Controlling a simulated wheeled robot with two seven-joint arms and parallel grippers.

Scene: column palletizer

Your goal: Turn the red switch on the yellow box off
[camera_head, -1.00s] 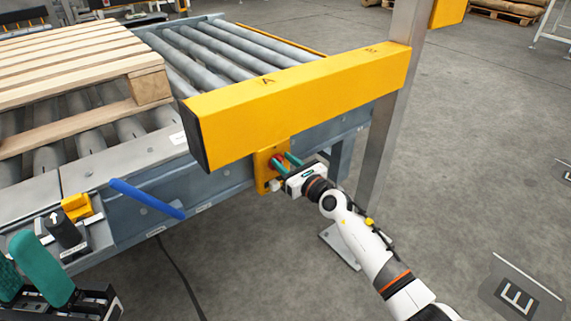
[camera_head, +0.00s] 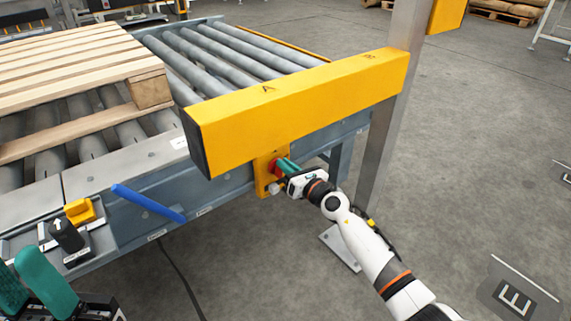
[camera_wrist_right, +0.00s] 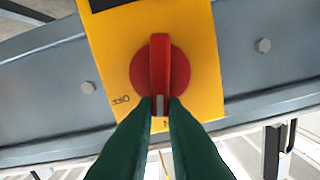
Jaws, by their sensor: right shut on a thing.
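The yellow box (camera_head: 262,180) is mounted on the side of the conveyor frame, under the long yellow beam. Its red switch (camera_head: 274,169) faces my right arm. In the right wrist view the red switch (camera_wrist_right: 160,62) has a round base and a bar handle standing upright in the picture. An "OFF" mark shows left of the knob, and a partly hidden mark ending in "N" is below it. My right gripper (camera_wrist_right: 160,108) has its green fingers shut on the handle's lower end. My left gripper (camera_head: 22,285) is at the bottom left, fingers apart and empty, partly cut off.
The long yellow beam (camera_head: 300,100) overhangs the switch box. A wooden pallet (camera_head: 80,62) lies on the rollers at left. A grey post (camera_head: 385,150) stands right of the box. A blue bar (camera_head: 148,203) juts from the frame.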

